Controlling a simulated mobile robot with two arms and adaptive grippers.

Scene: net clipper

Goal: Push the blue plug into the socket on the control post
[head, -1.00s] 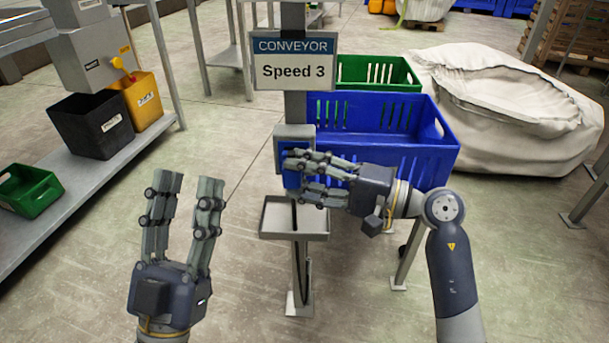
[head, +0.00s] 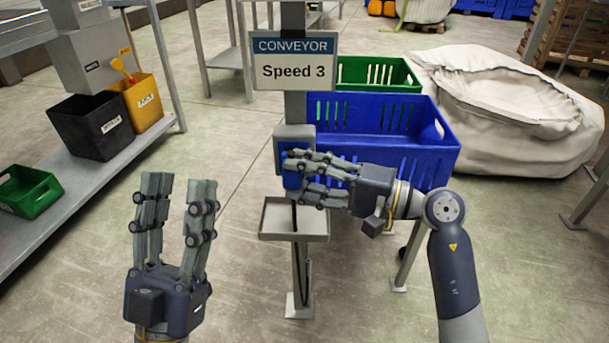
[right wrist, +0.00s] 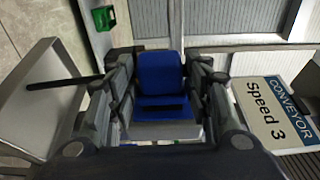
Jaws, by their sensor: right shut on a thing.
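The blue plug (head: 291,176) is at the front of the grey socket box on the control post (head: 295,135), below the "Conveyor Speed 3" sign (head: 293,62). My right gripper (head: 296,174) is shut on the plug, with its fingers on either side. The right wrist view shows the plug (right wrist: 160,78) between the fingers, against a grey housing. I cannot tell how deep it sits, as the fingers hide part of it. A dark cable hangs below into the small tray. My left gripper (head: 176,205) is open and empty, left of the post, fingers pointing up.
A grey tray (head: 271,216) is fixed on the post below the socket. A blue crate (head: 395,160) and a green crate (head: 350,70) stand behind. A white sack (head: 505,105) is at right. A shelf with bins (head: 90,125) is at left.

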